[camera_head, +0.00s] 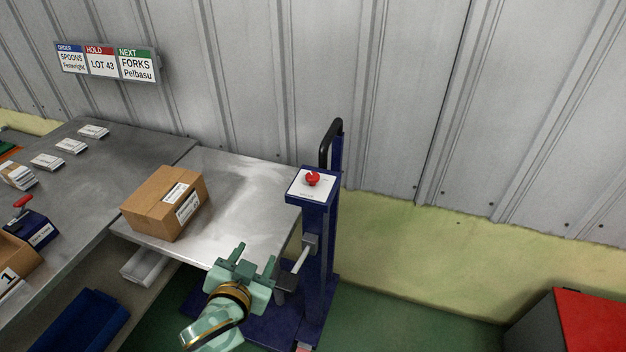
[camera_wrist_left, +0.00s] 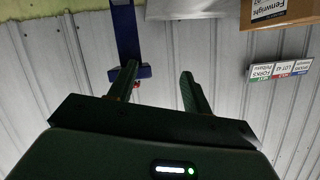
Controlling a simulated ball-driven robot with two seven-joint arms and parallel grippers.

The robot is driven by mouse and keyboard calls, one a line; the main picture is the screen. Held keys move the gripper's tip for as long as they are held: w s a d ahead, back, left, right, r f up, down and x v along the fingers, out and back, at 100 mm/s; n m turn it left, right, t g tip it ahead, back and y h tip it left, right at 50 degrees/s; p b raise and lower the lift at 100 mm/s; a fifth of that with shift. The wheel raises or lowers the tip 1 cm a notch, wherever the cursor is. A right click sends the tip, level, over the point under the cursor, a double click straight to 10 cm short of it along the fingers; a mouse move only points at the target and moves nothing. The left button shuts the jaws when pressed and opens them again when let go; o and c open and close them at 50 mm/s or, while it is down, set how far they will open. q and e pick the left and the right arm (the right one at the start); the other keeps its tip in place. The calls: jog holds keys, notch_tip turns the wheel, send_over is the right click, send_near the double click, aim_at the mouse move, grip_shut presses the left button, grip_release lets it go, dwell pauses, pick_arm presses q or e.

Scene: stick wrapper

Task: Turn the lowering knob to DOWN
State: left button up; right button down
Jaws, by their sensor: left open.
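The red lowering knob (camera_head: 312,179) sits on a white plate on top of the blue post (camera_head: 318,225) of a lift. I cannot read the knob's position marks. In the left wrist view the knob (camera_wrist_left: 137,85) shows small beside the blue post top (camera_wrist_left: 143,72), near the left fingertip. My left gripper (camera_head: 255,258) is open and empty, below and left of the knob in the head view, in front of the steel platform. It also shows in the left wrist view (camera_wrist_left: 158,78), and is apart from the knob. My right gripper is not in view.
A cardboard box (camera_head: 165,203) stands on the steel platform (camera_head: 262,190). A black handle (camera_head: 330,140) rises behind the post, and a grey lever (camera_head: 302,257) sticks out lower down. A work table (camera_head: 110,160) is at left, a red-topped cabinet (camera_head: 580,315) at right.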

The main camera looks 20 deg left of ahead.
aim_at(311, 180)
pick_arm(q)
jog(key=w+d+r+n+t+h, duration=0.2)
jog(key=w+d+r+t+h, duration=0.15)
jog(key=w+d+r, duration=0.2)
jog(key=shift+t+y, duration=0.35)
jog(key=shift+t, duration=0.1)
jog(key=w+b, duration=0.2)
jog(key=w, duration=1.4)
jog(key=shift+s, duration=0.1)
jog(key=c, duration=0.9)
